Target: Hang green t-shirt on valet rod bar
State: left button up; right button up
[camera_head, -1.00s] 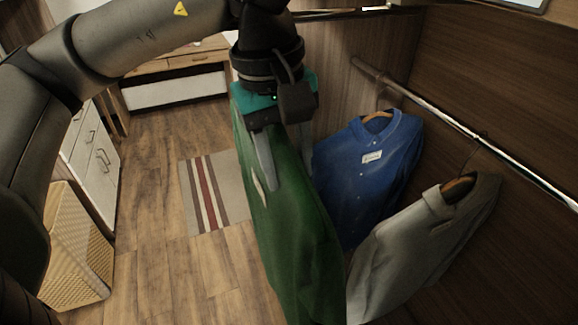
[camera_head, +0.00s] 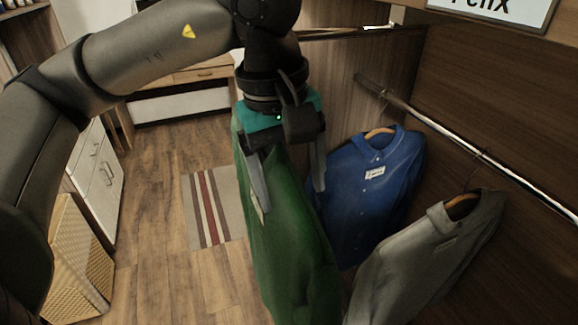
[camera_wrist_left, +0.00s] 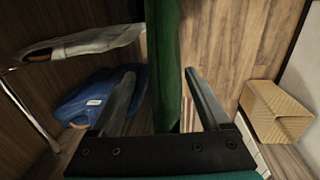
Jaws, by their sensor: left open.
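The green t-shirt (camera_head: 288,235) hangs long and upright below my left gripper in the head view. My left gripper (camera_head: 294,198) is open, with its fingers spread apart at the upper part of the shirt. In the left wrist view the green cloth (camera_wrist_left: 163,60) runs between the two open fingers (camera_wrist_left: 160,72), with gaps at both sides. The shirt's top and any hanger hook are hidden behind the gripper. A short metal bar (camera_head: 345,33) runs behind my wrist at the top; whether the shirt hangs on it cannot be seen. My right gripper is out of view.
A long metal rod (camera_head: 480,145) at right holds a blue shirt (camera_head: 370,180) and a grey shirt (camera_head: 420,255) on hangers, close beside the green shirt. A name sign (camera_head: 500,8) is at top right. A wicker basket (camera_head: 78,265) and striped rug (camera_head: 212,205) are at left.

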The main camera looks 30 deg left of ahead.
aim_at(288, 158)
pick_arm(q)
jog(key=r, duration=0.7)
jog(key=shift+s+a, duration=0.25)
jog(key=shift+s, duration=0.05)
notch_tip(288, 158, up, 8)
jog(key=p, duration=0.2)
jog(key=shift+s+a, duration=0.45)
